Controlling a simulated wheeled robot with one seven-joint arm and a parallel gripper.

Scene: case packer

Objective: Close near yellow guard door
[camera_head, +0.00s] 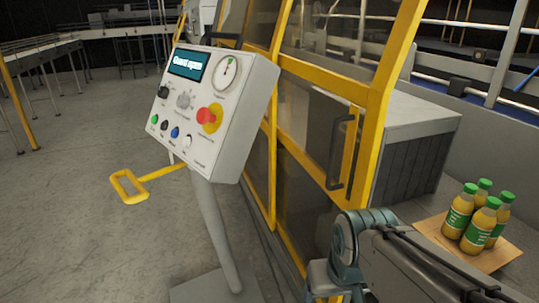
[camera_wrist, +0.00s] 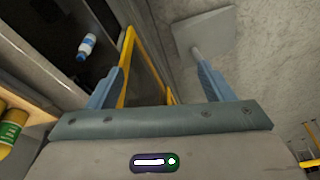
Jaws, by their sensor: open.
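The near yellow guard door (camera_head: 376,112) has a yellow frame, clear panes and a dark upright handle (camera_head: 336,150). It stands open at right of centre in the head view, its free edge toward me. The control panel display (camera_head: 188,66) reads "Guard open". In the wrist view, my gripper (camera_wrist: 158,82) has its two blue fingers spread wide. A yellow frame bar (camera_wrist: 127,62) shows beside and beyond the left finger; I cannot tell whether they touch. Nothing is held. The handle is not clear in the wrist view, and the fingertips are hidden in the head view.
The white control box (camera_head: 205,120) on its grey post stands left of the door. A yellow loop (camera_head: 128,186) juts out left of the post. Several juice bottles (camera_head: 474,222) stand on a brown board at right, near my arm. Floor at left is open.

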